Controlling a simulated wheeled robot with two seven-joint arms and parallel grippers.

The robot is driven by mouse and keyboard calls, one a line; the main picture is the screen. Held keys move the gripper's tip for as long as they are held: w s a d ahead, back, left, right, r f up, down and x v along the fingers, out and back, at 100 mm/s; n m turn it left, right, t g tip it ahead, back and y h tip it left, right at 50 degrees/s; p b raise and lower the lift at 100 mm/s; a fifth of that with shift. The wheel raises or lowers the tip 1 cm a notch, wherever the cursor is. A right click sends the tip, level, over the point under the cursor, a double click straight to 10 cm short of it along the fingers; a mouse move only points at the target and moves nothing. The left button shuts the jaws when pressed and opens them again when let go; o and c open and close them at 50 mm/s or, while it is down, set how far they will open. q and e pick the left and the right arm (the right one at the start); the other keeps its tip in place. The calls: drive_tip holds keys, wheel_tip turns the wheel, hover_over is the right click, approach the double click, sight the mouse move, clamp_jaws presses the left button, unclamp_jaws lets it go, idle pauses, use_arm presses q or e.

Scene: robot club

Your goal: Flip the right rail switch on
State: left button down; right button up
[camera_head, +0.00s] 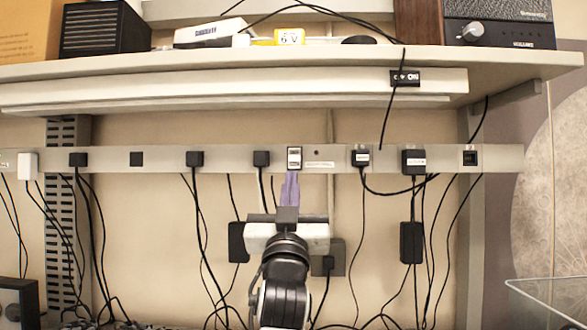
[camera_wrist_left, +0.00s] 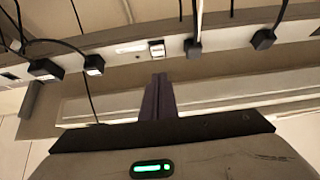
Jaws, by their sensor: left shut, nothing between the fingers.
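The rail switch (camera_head: 294,159) is a small white rocker in a dark frame, set in the pale power rail (camera_head: 225,160) near the middle of the head view. It also shows in the left wrist view (camera_wrist_left: 157,48). I cannot tell its on or off position. My left gripper (camera_head: 290,177) has thin purple-grey fingers, shut with nothing between them, and points up at the lower edge of the switch. In the left wrist view the closed fingertips (camera_wrist_left: 159,80) stand a little apart from the switch. My right gripper is not in view.
Black plugs sit on both sides of the switch, one close on the left (camera_head: 261,158) and one on the right (camera_head: 360,157). Their cables hang below the rail. A shelf (camera_head: 150,68) overhangs above, with a small black device (camera_head: 405,78) under its edge.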

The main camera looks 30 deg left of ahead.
sight(294, 162)
use_arm(q)
drive_tip(key=w+a, duration=0.1)
drive_tip(key=w, duration=0.1)
drive_tip(key=w+a+r+p, duration=0.1)
drive_tip(key=w, duration=0.1)
drive_tip(key=w+a+r, duration=0.1)
drive_tip(key=w, duration=0.1)
drive_tip(key=shift+a+r+p, duration=0.1)
drive_tip(key=shift+a+p, duration=0.25)
drive_tip(key=shift+w, duration=0.15)
